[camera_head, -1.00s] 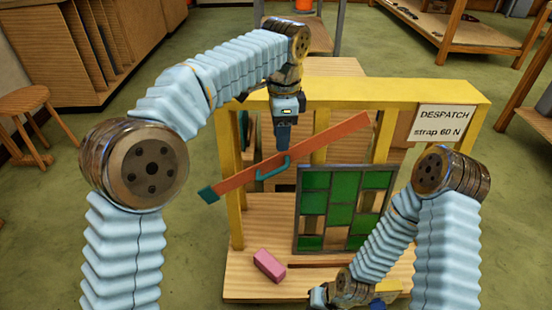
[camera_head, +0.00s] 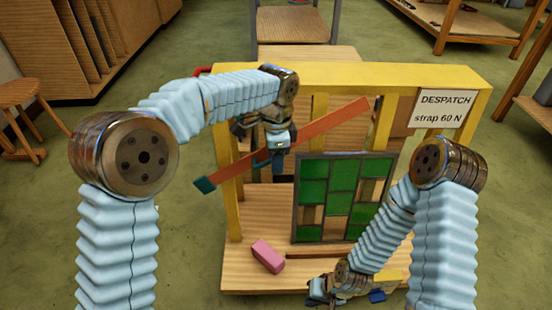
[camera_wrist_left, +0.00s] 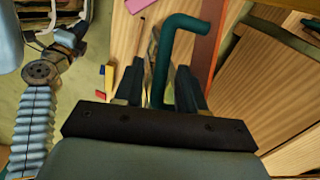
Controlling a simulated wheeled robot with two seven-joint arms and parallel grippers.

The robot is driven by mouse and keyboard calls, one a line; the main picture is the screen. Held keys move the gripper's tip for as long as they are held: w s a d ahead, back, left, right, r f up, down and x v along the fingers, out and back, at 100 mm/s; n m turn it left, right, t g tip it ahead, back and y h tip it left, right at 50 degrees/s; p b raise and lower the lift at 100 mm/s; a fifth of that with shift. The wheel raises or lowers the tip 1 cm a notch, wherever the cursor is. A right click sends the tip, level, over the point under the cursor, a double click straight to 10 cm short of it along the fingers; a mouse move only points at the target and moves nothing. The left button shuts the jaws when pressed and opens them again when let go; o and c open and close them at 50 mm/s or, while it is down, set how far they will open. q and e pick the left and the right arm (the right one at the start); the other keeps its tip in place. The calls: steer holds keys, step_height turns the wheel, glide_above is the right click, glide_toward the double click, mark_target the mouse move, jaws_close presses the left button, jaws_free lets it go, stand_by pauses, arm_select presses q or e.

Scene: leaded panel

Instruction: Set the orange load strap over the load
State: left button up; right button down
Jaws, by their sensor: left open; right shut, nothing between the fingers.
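The orange load strap (camera_head: 325,125) slants across the front of the yellow frame (camera_head: 400,76), high at the right, with a teal end (camera_head: 204,185) low at the left. The load, a leaded panel with green panes (camera_head: 344,176), stands on the wooden base below and right of it. My left gripper (camera_head: 278,166) is at the strap's teal handle (camera_head: 262,163). In the left wrist view my left gripper (camera_wrist_left: 159,68) is open, with the handle (camera_wrist_left: 163,58) between its fingers. My right gripper (camera_head: 320,294) is low at the base's front edge, shut and empty; its fingertips are hard to make out.
A pink block (camera_head: 268,256) lies on the wooden base (camera_head: 245,278), left of the panel. A white sign (camera_head: 442,109) reading "DESPATCH strap 60 N" hangs at the frame's right. A stool (camera_head: 22,95) and shelves (camera_head: 480,35) stand away on the green floor.

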arm_select(q)
jaws_close()
stand_by(0.4)
